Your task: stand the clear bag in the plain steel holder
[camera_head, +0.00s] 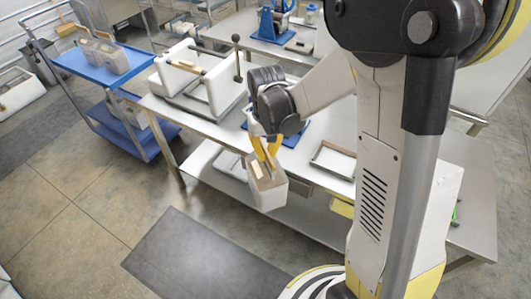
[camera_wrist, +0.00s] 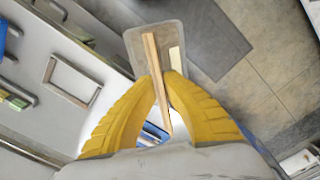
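The clear bag (camera_head: 268,190) hangs below my gripper (camera_head: 267,150), slightly tilted, in front of the steel table's front edge. It is translucent with a tan strip along its top and a small pale label. In the wrist view my gripper's yellow fingers (camera_wrist: 163,80) close on the bag's top around the tan strip; the bag (camera_wrist: 195,40) extends beyond them. The plain steel holder (camera_head: 317,162), a low rectangular frame, lies on the table to the right of the bag and looks empty. It also shows at left in the wrist view (camera_wrist: 49,70).
The steel table (camera_head: 205,118) carries a white roller-like device (camera_head: 222,85) at left and a blue item (camera_head: 294,137) partly behind my gripper. A lower shelf (camera_head: 305,222) runs beneath. A blue cart (camera_head: 75,62) with more bags (camera_head: 103,55) stands at left. A dark mat (camera_head: 200,255) lies on open floor.

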